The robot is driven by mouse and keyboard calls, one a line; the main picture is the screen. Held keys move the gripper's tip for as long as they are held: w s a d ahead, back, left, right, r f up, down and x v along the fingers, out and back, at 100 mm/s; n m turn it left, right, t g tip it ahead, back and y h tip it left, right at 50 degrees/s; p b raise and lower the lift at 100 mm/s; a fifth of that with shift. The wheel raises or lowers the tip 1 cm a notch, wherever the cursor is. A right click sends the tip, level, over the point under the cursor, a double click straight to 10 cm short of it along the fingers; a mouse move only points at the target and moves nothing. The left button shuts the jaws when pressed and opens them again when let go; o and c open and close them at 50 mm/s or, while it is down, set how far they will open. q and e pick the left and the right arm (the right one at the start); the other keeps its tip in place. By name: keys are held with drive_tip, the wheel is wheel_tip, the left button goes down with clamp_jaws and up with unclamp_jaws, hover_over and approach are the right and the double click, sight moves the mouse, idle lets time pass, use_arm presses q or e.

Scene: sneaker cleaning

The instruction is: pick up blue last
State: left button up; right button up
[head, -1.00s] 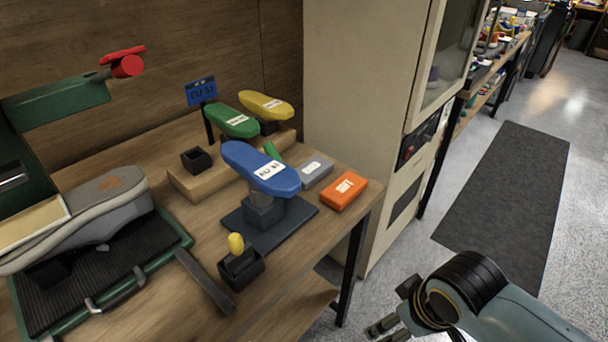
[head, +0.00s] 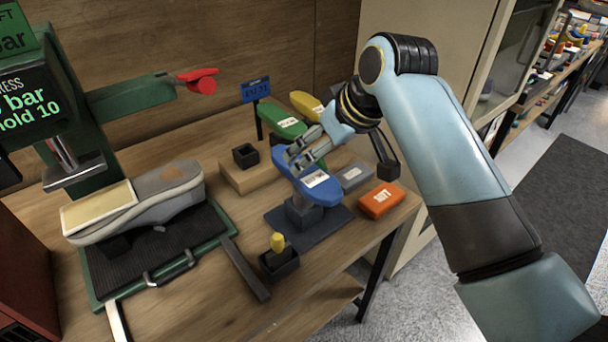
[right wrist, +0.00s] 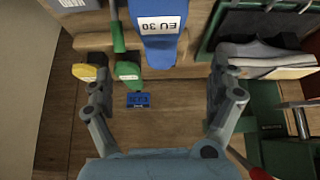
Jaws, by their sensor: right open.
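The blue last (head: 318,190) with a white label sits raised on a dark stand (head: 308,212) on the wooden bench. My right gripper (head: 297,157) is open above the blue last's far end, with its fingers over the last in the head view. In the right wrist view the blue last (right wrist: 161,52) comes in from the top, between the two spread fingers (right wrist: 160,92). I cannot tell whether a finger touches it. My left gripper is not in view.
A green last (head: 283,123) and a yellow last (head: 306,104) stand behind, near a blue sign (head: 256,90). An orange box (head: 381,200) and grey box (head: 353,176) lie to the right. A sneaker (head: 160,203) and press stand left. A yellow-handled tool (head: 278,242) sits in front.

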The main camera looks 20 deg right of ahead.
sight(304, 185)
drive_tip(key=p+x, duration=0.1)
drive_tip(key=x, duration=0.8)
drive_tip(key=shift+f, duration=0.4)
drive_tip(key=c, duration=1.2)
